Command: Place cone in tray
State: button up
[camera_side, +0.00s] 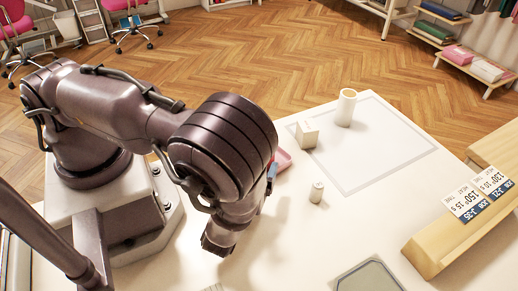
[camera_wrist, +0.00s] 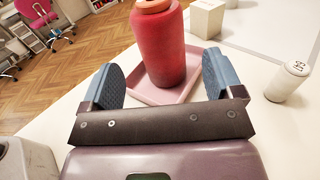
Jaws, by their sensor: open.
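The cone looks like a red, bottle-shaped body with an orange top (camera_wrist: 160,45) in the wrist view. It stands upright with its base over the pink tray (camera_wrist: 192,92). My gripper (camera_wrist: 161,70) is open, with one blue finger on each side of the cone and visible room beside it. I cannot tell how far the cone is beyond the fingertips. In the side view only an edge of the tray (camera_side: 282,162) shows behind my arm. The cone is hidden there, and only a bit of a blue finger shows.
A small white cylinder (camera_side: 316,192) stands right of my gripper. A white box (camera_side: 307,134) and a tall cream cylinder (camera_side: 346,107) stand farther back. The table (camera_side: 365,215) between is mostly clear.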

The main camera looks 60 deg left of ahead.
jog(key=v, duration=0.4)
jog(key=shift+s+d, duration=0.25)
jog(key=s+a+r+n+g+h, duration=0.1)
jog(key=a+r+n+g+h, duration=0.1)
jog(key=r+n, duration=0.7)
jog(key=s+a+r+n+g+h, duration=0.1)
jog(key=a+r+n+h, duration=0.3)
jog(key=r+n, duration=0.5)
jog(key=s+a+r+n+g+h, duration=0.2)
jog(key=r+n+h, duration=0.4)
jog(key=r+n, duration=0.3)
notch_tip(320, 180, up, 3)
jog(key=shift+a+r+g+h, duration=0.1)
jog(key=shift+a+g+h, duration=0.35)
jog(key=shift+g, duration=0.65)
